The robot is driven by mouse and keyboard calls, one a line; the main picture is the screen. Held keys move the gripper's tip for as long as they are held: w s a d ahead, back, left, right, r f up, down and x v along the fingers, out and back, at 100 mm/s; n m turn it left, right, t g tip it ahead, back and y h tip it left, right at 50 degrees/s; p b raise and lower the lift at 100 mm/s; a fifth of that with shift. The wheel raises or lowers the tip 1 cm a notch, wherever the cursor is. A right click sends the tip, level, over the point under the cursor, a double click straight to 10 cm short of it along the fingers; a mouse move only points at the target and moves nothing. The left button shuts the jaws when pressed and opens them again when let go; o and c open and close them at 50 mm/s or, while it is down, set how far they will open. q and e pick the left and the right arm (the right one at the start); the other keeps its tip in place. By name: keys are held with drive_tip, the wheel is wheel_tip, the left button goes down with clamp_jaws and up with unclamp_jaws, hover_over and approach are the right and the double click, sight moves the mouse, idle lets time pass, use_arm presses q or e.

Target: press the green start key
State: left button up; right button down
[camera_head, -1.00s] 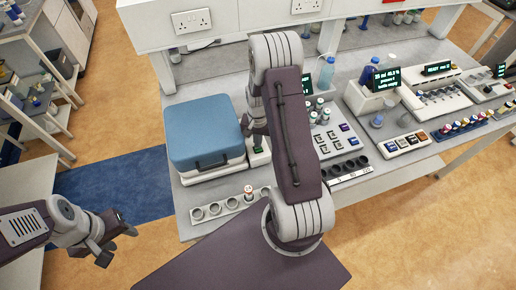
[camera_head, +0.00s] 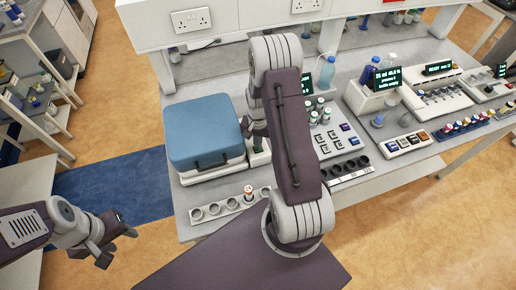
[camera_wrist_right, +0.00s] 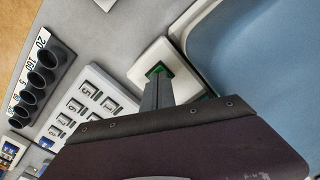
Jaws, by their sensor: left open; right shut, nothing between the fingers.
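The green key (camera_wrist_right: 153,71) sits in a square white housing (camera_wrist_right: 152,54) beside a blue-lidded machine (camera_wrist_right: 250,60). In the head view the housing (camera_head: 259,159) shows just right of the blue-lidded machine (camera_head: 205,130), and my right arm hides part of it. My right gripper (camera_wrist_right: 157,80) is shut and empty, its fingertips over the green key. The fingers hide part of the key, and I cannot tell whether they touch or press it. My left gripper (camera_head: 118,245) is open and empty, away from the bench at the lower left.
A strip of round holes (camera_head: 215,210) with one orange-capped vial (camera_head: 248,192) lies in front of the machine. A numbered key panel (camera_wrist_right: 92,103) and a row of dark cups (camera_wrist_right: 37,78) lie nearby. Bottles and lit displays (camera_head: 388,77) stand at the right.

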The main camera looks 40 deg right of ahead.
drive_tip(key=shift+r+p, duration=1.65)
drive_tip(key=shift+r, duration=0.35)
wheel_tip(320, 180, up, 8)
drive_tip(key=p, duration=0.6)
drive_tip(key=shift+p, duration=0.3)
